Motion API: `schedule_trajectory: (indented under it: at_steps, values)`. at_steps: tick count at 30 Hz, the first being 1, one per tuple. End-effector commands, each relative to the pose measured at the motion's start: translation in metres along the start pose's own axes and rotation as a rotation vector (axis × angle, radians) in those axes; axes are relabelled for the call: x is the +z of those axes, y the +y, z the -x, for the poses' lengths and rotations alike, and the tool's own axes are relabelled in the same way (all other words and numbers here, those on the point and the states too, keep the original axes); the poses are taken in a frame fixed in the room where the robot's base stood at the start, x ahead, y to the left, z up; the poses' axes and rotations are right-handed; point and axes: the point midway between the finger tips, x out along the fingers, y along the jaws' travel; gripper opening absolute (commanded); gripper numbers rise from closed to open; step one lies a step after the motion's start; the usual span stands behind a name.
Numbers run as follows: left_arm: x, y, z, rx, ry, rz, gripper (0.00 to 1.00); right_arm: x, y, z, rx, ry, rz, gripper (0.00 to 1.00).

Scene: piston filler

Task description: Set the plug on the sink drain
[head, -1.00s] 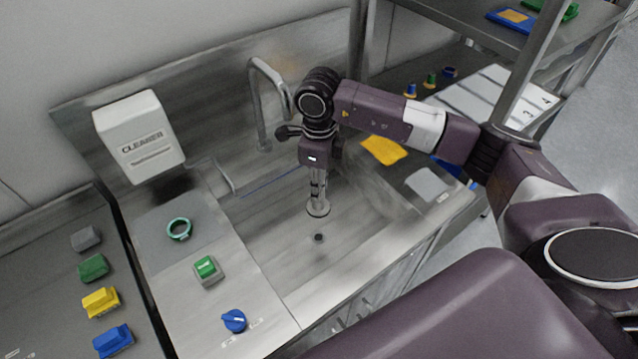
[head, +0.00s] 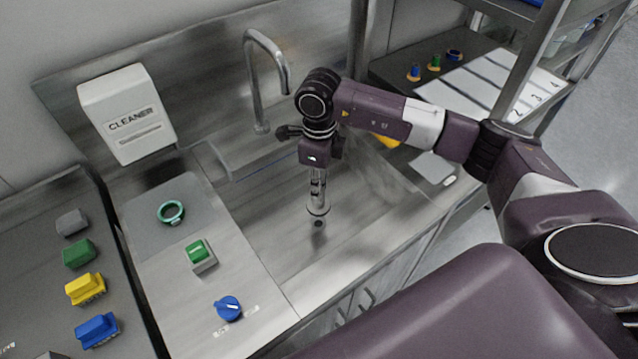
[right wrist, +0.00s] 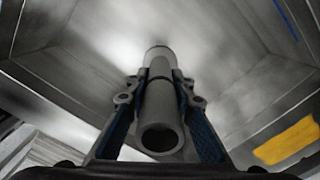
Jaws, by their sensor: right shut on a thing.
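My right gripper (head: 317,182) is shut on the plug (head: 318,205), a grey metal tube with a wider round lower end. The plug hangs upright inside the steel sink. In the right wrist view the plug (right wrist: 160,112) is a hollow tube pinched between both fingers. The sink drain (head: 319,224) is a small dark hole in the sink floor, just below the plug's lower end in the head view. The height between them is hard to judge. The drain is hidden in the right wrist view. My left gripper is out of view.
A faucet (head: 270,75) rises behind the sink, left of my wrist. The left counter holds a green ring (head: 171,212), a green button (head: 199,253) and a blue knob (head: 228,308). A yellow cloth (right wrist: 287,139) lies right of the sink. A cleaner dispenser (head: 128,115) hangs on the backsplash.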

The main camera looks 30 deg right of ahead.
Motion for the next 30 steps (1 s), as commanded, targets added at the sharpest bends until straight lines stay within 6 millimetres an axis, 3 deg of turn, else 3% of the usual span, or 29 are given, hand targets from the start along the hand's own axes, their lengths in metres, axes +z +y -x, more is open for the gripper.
schedule_trajectory:
  at_steps: [30]
  values:
    - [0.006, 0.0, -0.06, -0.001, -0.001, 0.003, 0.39, 0.001, 0.0, -0.07, -0.001, -0.002, 0.0, 0.0]
